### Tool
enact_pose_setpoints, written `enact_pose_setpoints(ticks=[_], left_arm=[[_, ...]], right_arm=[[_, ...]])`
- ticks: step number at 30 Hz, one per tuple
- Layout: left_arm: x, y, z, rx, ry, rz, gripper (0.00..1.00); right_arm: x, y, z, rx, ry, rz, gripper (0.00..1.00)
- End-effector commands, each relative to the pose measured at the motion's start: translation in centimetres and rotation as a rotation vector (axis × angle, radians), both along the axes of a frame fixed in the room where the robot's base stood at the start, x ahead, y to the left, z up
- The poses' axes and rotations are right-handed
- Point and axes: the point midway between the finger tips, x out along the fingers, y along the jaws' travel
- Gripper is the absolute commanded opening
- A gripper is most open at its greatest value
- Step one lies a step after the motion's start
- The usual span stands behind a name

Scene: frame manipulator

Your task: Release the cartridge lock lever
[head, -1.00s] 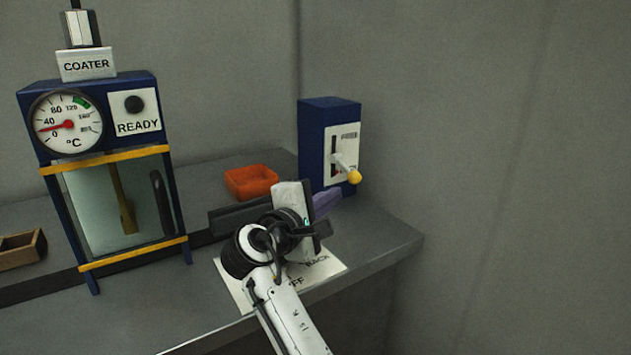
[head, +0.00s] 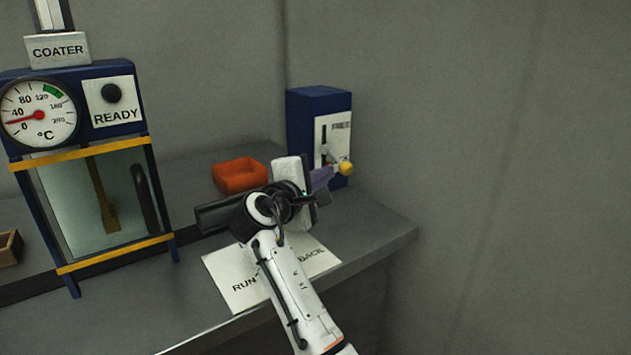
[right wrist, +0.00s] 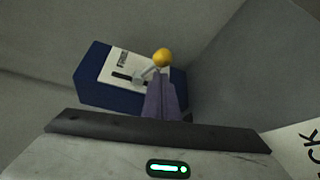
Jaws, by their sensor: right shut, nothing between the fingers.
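The lever (head: 330,160) has a yellow knob (head: 345,169) and sticks out of a white slotted plate on a blue box (head: 305,140) at the back right of the bench. In the right wrist view the yellow knob (right wrist: 162,57) shows just beyond my fingertips, with the pale lever shaft running to the slot. My right gripper (head: 326,173) has purple fingers, shut and empty, close to the knob in the picture. It also shows in the right wrist view (right wrist: 157,76). I cannot tell whether the fingers touch the lever. My left gripper is not in view.
An orange tray (head: 240,188) sits left of my right gripper. The blue coater (head: 90,150) with a dial and READY panel stands at left. A printed white sheet (head: 235,285) lies under my right arm. Walls close off the back and right.

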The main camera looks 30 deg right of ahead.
Motion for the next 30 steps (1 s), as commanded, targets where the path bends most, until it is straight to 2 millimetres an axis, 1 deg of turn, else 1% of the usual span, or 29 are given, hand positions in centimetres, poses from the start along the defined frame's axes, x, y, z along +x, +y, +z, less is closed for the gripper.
enact_pose_setpoints(ticks=[1, 3, 9, 20, 23, 27, 30], left_arm=[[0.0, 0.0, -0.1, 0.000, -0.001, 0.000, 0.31], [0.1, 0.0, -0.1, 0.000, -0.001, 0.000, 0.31], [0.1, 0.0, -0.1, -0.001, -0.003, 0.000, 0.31], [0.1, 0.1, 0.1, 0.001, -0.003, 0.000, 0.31], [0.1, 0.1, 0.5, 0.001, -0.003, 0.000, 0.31], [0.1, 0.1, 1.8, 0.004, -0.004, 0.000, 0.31], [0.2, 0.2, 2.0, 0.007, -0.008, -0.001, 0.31]], right_arm=[[0.4, -0.8, 0.0, -0.002, -0.001, -0.002, 0.00], [0.9, -1.5, -0.2, -0.001, -0.001, -0.001, 0.00], [1.6, -2.5, -0.3, -0.002, -0.001, 0.000, 0.00], [1.6, -2.6, -0.3, 0.000, 0.000, 0.000, 0.00], [1.6, -2.6, -0.1, -0.001, 0.007, 0.000, 0.00], [1.5, -2.6, 0.3, -0.003, 0.034, 0.000, 0.00], [1.5, -2.6, 0.1, -0.004, 0.049, 0.000, 0.00]])
